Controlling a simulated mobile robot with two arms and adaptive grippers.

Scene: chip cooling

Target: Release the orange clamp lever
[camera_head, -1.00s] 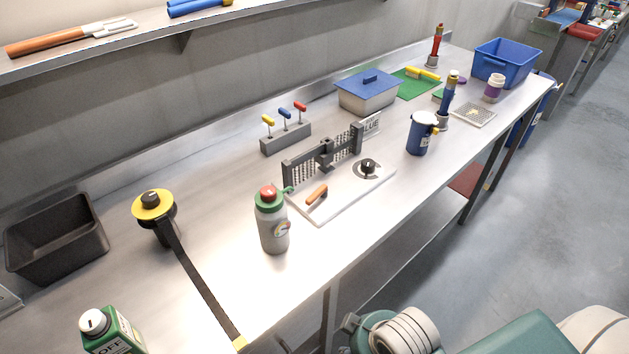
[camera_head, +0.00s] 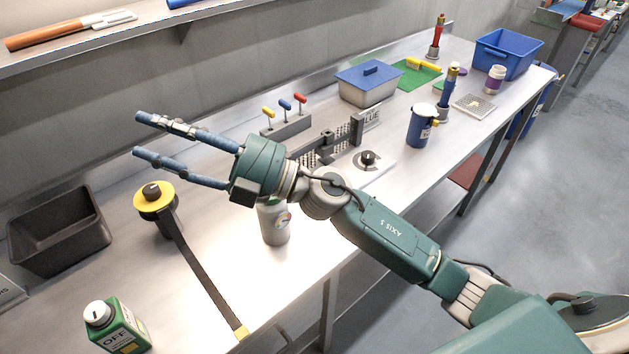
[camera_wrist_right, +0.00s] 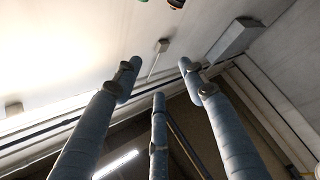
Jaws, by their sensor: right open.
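The orange lever on that plate is hidden behind my right arm. My right gripper (camera_head: 139,134) is open and empty. Its blue fingers point left, in the air above the bench and well left of the fixture. The right wrist view shows its spread fingers (camera_wrist_right: 156,80) with nothing between them. My left gripper is not in view.
A grey bottle (camera_head: 274,222) stands partly behind my right wrist. A yellow-topped strap reel (camera_head: 154,198), a black bin (camera_head: 58,235) and a green OFF container (camera_head: 117,328) are at left. A blue mug (camera_head: 421,125) stands right of the fixture. A shelf (camera_head: 180,25) overhangs the back.

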